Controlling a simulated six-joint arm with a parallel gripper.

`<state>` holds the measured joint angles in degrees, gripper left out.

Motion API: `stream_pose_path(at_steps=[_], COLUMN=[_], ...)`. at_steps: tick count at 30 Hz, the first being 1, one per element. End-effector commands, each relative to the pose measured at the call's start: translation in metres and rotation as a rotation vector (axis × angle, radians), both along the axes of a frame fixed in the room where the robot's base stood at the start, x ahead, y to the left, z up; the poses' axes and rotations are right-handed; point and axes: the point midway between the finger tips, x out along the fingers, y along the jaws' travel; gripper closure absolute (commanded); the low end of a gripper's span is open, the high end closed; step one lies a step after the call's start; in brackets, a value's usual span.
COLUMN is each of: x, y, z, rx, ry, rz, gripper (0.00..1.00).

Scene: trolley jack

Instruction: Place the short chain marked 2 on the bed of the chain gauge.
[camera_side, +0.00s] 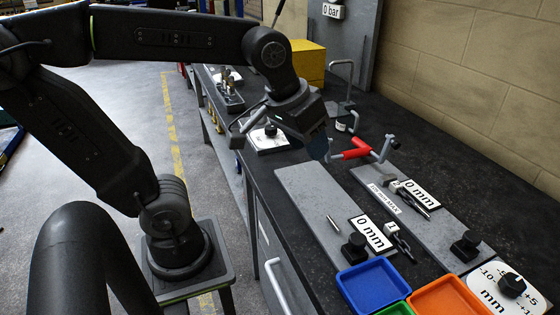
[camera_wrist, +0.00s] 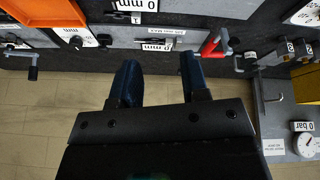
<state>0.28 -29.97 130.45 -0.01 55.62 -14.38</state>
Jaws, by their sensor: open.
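My gripper (camera_side: 319,148) is open and empty above the bench, near the far end of the grey plates. Its two dark blue fingers stand apart in the wrist view (camera_wrist: 158,80). Two long grey beds lie side by side, the near one (camera_side: 305,185) and the far one (camera_side: 450,222), each with a "0 mm" sign. The far one carries a "MAX" label (camera_side: 383,198). A small dark chain-like piece with a pale tag (camera_side: 400,240) lies between them, and another dark piece (camera_side: 420,200) lies on the far bed.
A red-handled clamp (camera_side: 355,153) stands close to my gripper. Blue (camera_side: 368,285) and orange (camera_side: 450,297) trays and a round dial (camera_side: 505,290) fill the front end. A yellow box (camera_side: 308,63) stands at the back. The bench right of the far bed looks clear.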

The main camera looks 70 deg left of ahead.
Motion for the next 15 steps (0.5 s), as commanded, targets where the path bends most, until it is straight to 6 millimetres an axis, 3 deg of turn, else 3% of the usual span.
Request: stream_pose_path(at_steps=[1,6,15], x=[-0.017,-0.044,-0.051], y=[0.001,0.001,0.001], z=[-0.007,-0.026,-0.032], rx=[0.026,0.093,0.111], ry=[-0.025,-0.068,-0.075], rz=[-0.056,-0.187,-0.223], gripper=[0.58,0.58,0.58])
